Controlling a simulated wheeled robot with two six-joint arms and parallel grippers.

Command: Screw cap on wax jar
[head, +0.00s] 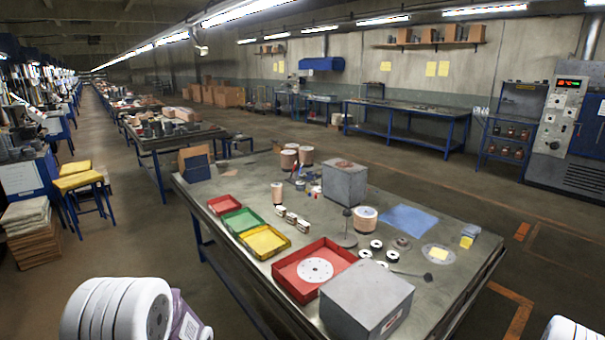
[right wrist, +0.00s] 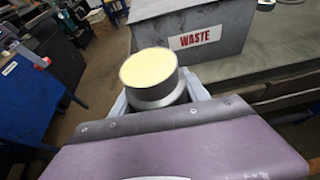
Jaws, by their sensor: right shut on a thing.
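A round grey jar (right wrist: 150,68) with a pale yellow top, which looks like wax, is held in my right gripper (right wrist: 158,96) in the right wrist view. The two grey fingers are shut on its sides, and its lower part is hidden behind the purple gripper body. No cap sits on the jar. I cannot pick out a cap for certain in either view.
A grey WASTE box (right wrist: 190,36) stands on the workbench just behind the jar; the head view shows it at the near edge (head: 366,296). Red (head: 290,272), green (head: 226,222) and yellow (head: 283,247) trays line the left side. Small discs and a blue sheet (head: 408,218) lie rightward.

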